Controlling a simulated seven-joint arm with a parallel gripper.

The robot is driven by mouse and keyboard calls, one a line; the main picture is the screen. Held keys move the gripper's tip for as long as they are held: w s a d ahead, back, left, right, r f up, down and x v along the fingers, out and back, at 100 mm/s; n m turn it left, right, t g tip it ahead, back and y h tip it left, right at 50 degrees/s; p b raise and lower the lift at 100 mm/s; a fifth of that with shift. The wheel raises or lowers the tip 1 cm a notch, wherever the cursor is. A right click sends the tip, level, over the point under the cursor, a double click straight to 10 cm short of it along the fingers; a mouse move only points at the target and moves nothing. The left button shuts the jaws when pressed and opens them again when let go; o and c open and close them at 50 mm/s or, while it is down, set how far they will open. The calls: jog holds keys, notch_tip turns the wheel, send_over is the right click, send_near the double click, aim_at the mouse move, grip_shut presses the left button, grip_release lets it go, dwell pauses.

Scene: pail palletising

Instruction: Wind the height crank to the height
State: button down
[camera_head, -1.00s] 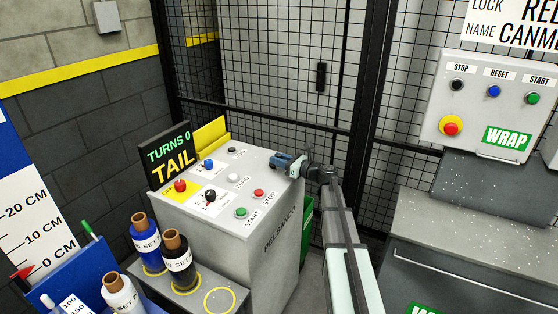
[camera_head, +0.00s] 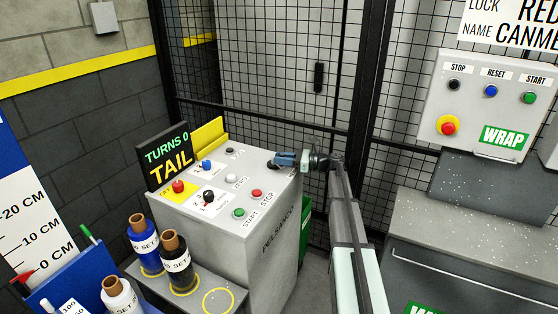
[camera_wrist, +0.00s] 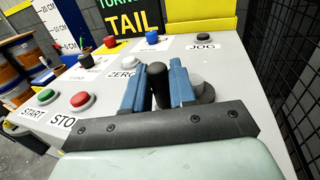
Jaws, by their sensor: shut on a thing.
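My gripper (camera_wrist: 160,78) has its two blue fingers shut on an upright black crank handle (camera_wrist: 158,84) at the near edge of the grey console's top. A round grey hub (camera_wrist: 199,88) is just right of the fingers, partly hidden. In the head view my gripper (camera_head: 283,160) is over the console's right rear corner, and the handle cannot be made out. The height scale (camera_head: 32,215) at the left edge reads 0, 10 and 20 CM. Its red pointer (camera_head: 21,279) is low, near the 0 CM mark. The console display (camera_head: 167,157) reads TURNS 0 and TAIL.
The grey console (camera_head: 275,250) has several buttons and knobs, including a red stop button (camera_head: 257,193) and green start button (camera_head: 239,212). Film rolls (camera_head: 175,262) stand at its left. Black mesh fence (camera_head: 260,80) is behind; a WRAP panel (camera_head: 488,108) is at right.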

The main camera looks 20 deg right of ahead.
jog(key=n+g, duration=0.1)
jog(key=w+d+n+g+y, duration=0.1)
jog(key=g, duration=0.1)
jog(key=n+g, duration=0.1)
jog(key=shift+w+d+g+y, duration=0.15)
jog(key=shift+d+g+y, duration=0.15)
jog(key=shift+d+y, duration=0.1)
jog(key=shift+w+d+n+g, duration=0.1)
jog(key=shift+d+n+g, duration=0.05)
jog(key=shift+n+g, duration=0.6)
jog(key=shift+w+d+n+g, duration=0.15)
jog(key=shift+n+g, duration=0.3)
jog(key=shift+g, duration=0.5)
jog(key=shift+s+g, duration=0.1)
jog(key=shift+g, duration=0.3)
jog(key=c, duration=1.1)
grip_release()
notch_tip(320, 180, up, 10)
